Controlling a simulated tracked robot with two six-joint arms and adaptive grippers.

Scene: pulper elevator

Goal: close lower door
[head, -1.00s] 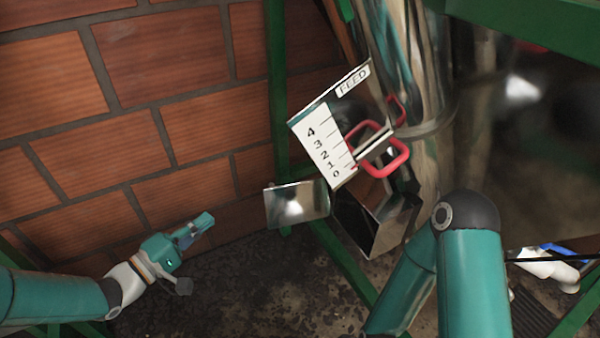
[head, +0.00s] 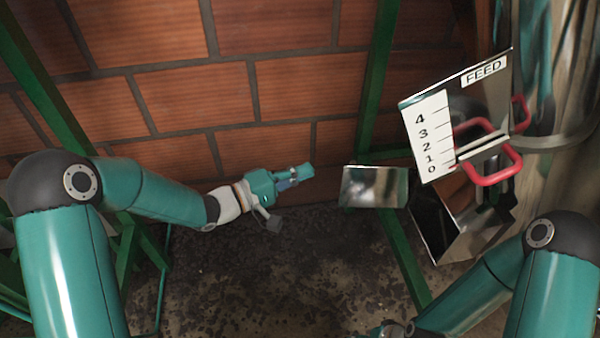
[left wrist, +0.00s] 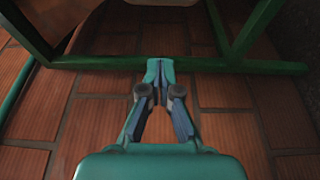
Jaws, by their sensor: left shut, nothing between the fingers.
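A shiny metal flap (head: 373,187), which looks like the lower door, sticks out to the left of the metal chute opening (head: 460,215) under the feed scale. The opening's dark inside shows, so the flap stands open. My left gripper (head: 306,171) is shut and empty, pointing right, a short gap left of the flap in the picture. In the left wrist view its fingertips (left wrist: 159,66) meet, and the flap is not seen there. My right gripper (head: 385,331) is only partly in view at the bottom edge, and its fingers are not clear.
A plate marked FEED with a 0 to 4 scale (head: 430,140) and red handles (head: 492,165) sits above the chute. Green frame bars (head: 375,85) stand behind the flap and at left. A brick wall (head: 280,90) closes the back. The dark floor (head: 270,275) is clear.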

